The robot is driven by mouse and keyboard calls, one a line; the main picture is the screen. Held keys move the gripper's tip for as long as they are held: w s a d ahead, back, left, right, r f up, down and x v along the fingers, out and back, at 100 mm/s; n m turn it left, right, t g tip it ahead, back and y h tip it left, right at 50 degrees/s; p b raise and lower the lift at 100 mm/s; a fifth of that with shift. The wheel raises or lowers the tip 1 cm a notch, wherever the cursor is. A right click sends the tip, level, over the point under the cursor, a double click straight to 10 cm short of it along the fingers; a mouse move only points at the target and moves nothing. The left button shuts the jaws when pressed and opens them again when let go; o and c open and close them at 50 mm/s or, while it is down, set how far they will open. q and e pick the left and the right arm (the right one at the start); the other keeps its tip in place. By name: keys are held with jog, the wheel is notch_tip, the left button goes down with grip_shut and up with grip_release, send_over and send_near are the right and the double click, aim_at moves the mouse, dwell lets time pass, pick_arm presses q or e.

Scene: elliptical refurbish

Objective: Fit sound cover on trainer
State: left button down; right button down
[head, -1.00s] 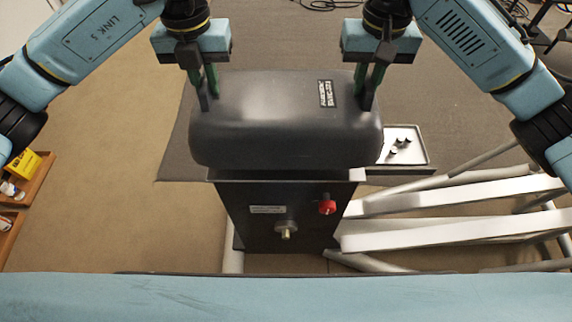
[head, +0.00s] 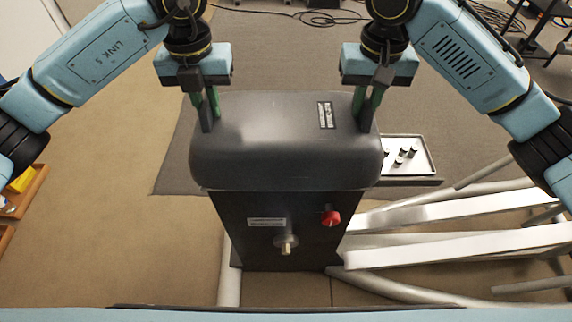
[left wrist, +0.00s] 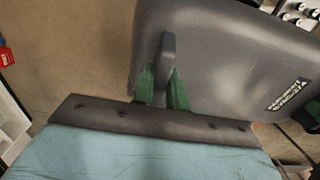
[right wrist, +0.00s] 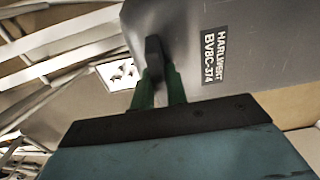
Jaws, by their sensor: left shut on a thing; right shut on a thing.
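The sound cover (head: 275,145) is a dark grey rounded box with a label near its right end. It sits over the top of the trainer's black housing (head: 265,215), and no gap shows between them from the front. The housing carries a red knob and a brass shaft. My left gripper (head: 208,120) is shut on the cover's left tab, seen also in the left wrist view (left wrist: 165,85). My right gripper (head: 366,115) is shut on its right tab, seen also in the right wrist view (right wrist: 156,80). The cover hides the housing's top.
The trainer's white and grey frame tubes (head: 460,240) spread out to the right. A tray with small dark parts (head: 408,156) lies on the floor mat behind them. A wooden box (head: 25,190) stands at the far left. Cables lie on the floor at the back.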

aim_at(213, 125)
pick_arm(q)
jog(key=shift+f, duration=0.1)
pick_arm(e)
jog(key=shift+f, duration=0.1)
